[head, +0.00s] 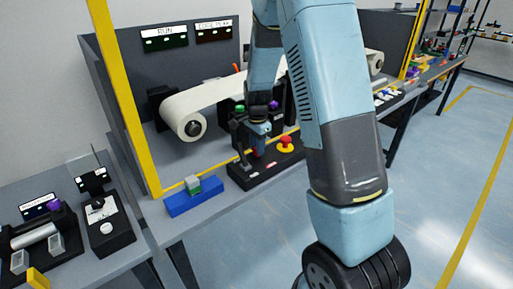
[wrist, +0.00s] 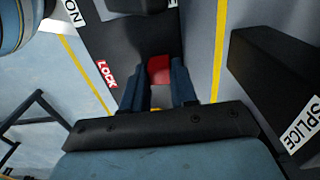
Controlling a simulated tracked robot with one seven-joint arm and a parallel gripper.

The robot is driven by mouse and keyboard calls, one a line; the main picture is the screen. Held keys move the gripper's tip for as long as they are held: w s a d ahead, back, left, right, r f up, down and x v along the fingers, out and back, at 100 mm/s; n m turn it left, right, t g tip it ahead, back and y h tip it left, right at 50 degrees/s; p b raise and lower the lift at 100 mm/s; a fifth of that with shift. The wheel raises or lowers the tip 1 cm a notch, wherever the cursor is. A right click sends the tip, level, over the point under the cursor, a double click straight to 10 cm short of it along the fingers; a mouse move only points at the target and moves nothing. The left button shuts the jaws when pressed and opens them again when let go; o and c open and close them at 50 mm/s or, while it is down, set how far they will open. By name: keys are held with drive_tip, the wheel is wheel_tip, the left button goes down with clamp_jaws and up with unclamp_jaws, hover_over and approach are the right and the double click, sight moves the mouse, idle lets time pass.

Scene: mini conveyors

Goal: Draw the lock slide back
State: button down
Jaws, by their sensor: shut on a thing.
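The lock slide (wrist: 159,70) is a small red block on a black panel (wrist: 110,35); a red label reading LOCK (wrist: 107,73) is beside it in the wrist view. My gripper (wrist: 159,84) has its two dark blue fingers on either side of the red block and is shut on it. In the head view my gripper (head: 258,140) points down at the black control box (head: 243,181) on the table edge, with a bit of red showing at its fingers. The lower part of the slide is hidden by the fingers and gripper body.
A red mushroom button (head: 286,143) stands right of my gripper on the box. A conveyor (head: 210,97) runs behind. A blue tray (head: 193,203) with a green and white block is to the left. A yellow post (head: 125,100) rises at the left. A dark block labelled SPLICE (wrist: 300,127) flanks the gripper.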

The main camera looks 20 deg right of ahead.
drive_tip(key=shift+d, duration=0.25)
drive_tip(key=c, duration=1.2)
unclamp_jaws()
drive_tip(key=shift+d, duration=0.1)
drive_tip(key=o, duration=0.3)
drive_tip(key=shift+s, duration=0.1)
drive_tip(key=shift+r, duration=6.9)
